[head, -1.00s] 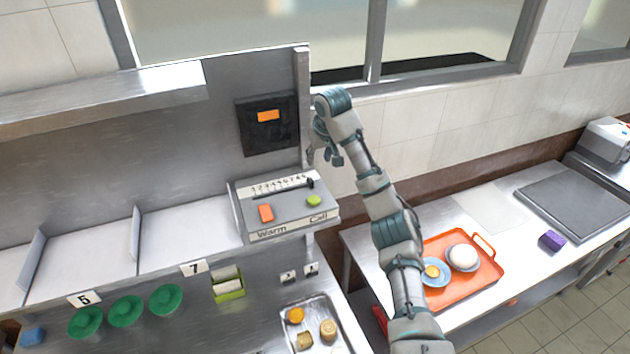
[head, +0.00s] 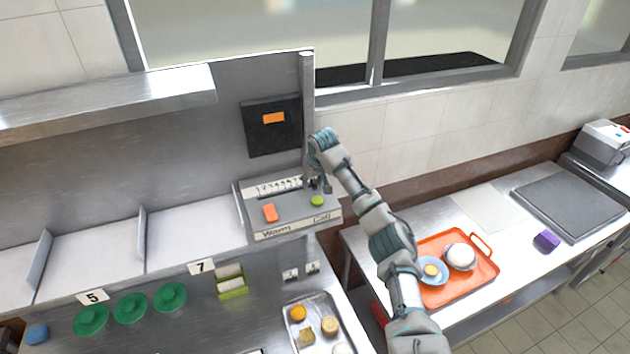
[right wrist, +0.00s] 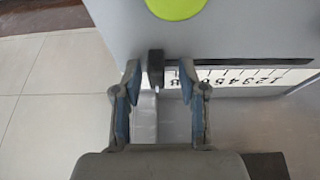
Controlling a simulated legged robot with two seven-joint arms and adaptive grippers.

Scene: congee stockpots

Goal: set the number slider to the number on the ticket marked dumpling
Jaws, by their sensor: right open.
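The number slider's black knob (right wrist: 155,68) stands between the two fingers of my right gripper (right wrist: 160,78) in the right wrist view. The fingers are open, with gaps on both sides of the knob. The knob is at the high-number end of the printed number scale (right wrist: 250,82); one finger covers part of the highest numbers. In the head view my right gripper (head: 320,184) is at the right end of the scale (head: 280,187) on the grey control box (head: 290,212). I cannot make out a ticket marked dumpling. My left gripper is not in view.
The box carries an orange button (head: 270,212) and a green button (head: 317,201), labelled Warm and Call. Number signs 5 (head: 93,297) and 7 (head: 201,267) and small tags (head: 290,274) stand below. An orange tray (head: 480,275) lies on the right counter.

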